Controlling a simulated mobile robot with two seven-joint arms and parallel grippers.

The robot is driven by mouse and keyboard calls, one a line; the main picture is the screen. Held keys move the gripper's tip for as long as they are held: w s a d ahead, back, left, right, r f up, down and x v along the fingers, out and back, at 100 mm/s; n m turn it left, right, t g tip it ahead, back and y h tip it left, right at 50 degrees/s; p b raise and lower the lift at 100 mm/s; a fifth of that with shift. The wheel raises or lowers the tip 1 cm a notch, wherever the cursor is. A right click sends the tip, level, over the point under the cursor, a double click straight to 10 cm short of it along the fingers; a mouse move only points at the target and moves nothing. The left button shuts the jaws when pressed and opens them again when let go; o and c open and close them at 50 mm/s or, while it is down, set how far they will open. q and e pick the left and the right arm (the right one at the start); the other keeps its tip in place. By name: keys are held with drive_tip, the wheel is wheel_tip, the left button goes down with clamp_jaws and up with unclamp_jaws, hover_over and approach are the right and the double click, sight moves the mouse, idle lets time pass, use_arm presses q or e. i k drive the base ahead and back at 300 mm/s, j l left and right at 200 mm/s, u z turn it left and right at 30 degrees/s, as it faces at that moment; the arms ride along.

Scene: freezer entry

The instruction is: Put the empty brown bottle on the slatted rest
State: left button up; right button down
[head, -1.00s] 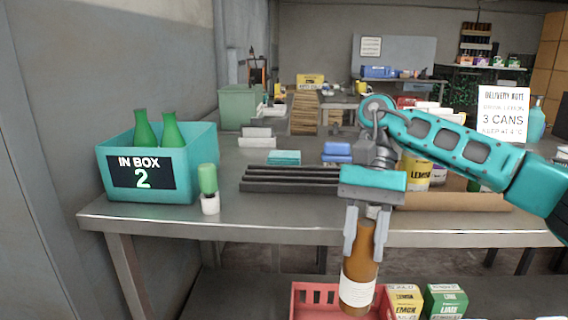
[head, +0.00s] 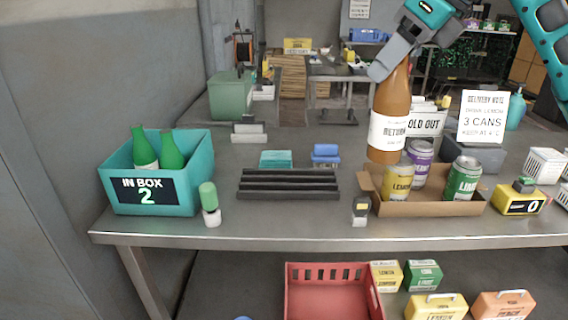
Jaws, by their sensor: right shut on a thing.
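The brown bottle (head: 389,118) is upright in the air, with a white label reading "RETURN". My right gripper (head: 397,62) is shut on its upper part and comes down from the top right. The bottle shows in front of a "SOLD OUT" sign, above the left end of a cardboard tray. The slatted rest (head: 288,184), with dark parallel bars, lies on the steel table to the left of the bottle, and nothing lies on it. My left gripper is not in view.
A teal box (head: 200,165) marked "IN BOX 2" holds green bottles, with a green-capped marker (head: 210,205) beside it. The cardboard tray (head: 430,207) holds cans. A small dark-topped item (head: 361,212) stands between rest and tray. A red crate (head: 333,300) is below the table.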

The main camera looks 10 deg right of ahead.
sight(278, 180)
drive_tip(key=i+j, duration=0.7)
drive_tip(key=i, duration=0.1)
